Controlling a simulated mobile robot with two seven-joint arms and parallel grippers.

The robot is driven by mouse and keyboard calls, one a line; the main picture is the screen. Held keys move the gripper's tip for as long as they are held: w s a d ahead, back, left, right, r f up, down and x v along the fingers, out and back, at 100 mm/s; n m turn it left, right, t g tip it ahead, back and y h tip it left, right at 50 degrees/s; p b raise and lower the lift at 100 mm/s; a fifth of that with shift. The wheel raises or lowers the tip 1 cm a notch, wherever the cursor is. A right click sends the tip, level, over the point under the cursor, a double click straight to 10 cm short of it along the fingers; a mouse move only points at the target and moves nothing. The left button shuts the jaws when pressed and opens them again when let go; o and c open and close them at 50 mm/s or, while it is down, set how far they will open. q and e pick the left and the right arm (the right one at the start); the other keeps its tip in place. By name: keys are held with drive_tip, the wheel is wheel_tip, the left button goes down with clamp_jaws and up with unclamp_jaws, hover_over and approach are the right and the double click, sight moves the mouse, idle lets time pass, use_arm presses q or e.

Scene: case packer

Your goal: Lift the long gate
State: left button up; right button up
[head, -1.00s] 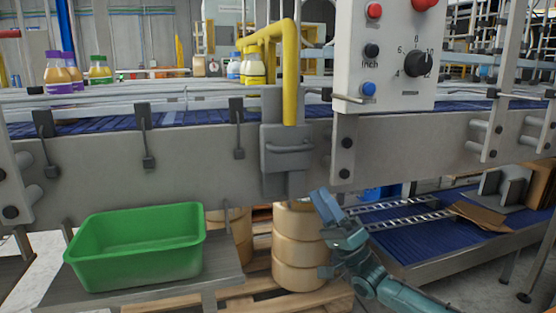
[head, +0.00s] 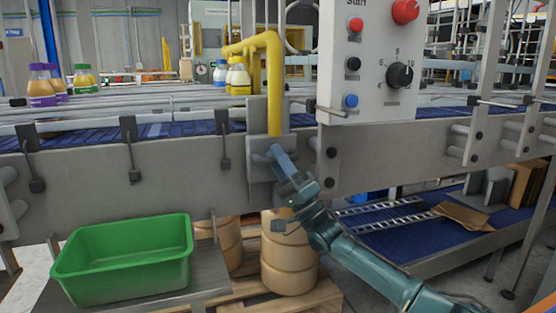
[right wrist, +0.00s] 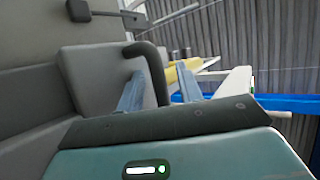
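The long gate is a yellow bent bar (head: 273,85) that rises from a grey bracket (head: 257,120) on the conveyor's front side and reaches back over the belt. My right gripper (head: 277,150) is in front of the bracket, where it hides the handle in the head view. In the right wrist view, the dark handle (right wrist: 157,75) stands between the two blue fingers of my right gripper (right wrist: 162,92). The fingers are apart, and I see no clear grip on the handle. The yellow bar (right wrist: 182,70) shows beyond it. My left gripper is not in view.
A green bin (head: 122,270) stands at lower left, near stacked tan rolls (head: 290,255) on a pallet. A control panel (head: 370,55) hangs right of the gate. Bottles (head: 40,85) stand on the conveyor. A lower blue belt (head: 400,225) lies at right.

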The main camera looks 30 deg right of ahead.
drive_tip(key=shift+c, duration=0.5)
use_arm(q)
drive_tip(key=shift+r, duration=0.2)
use_arm(e)
clamp_jaws()
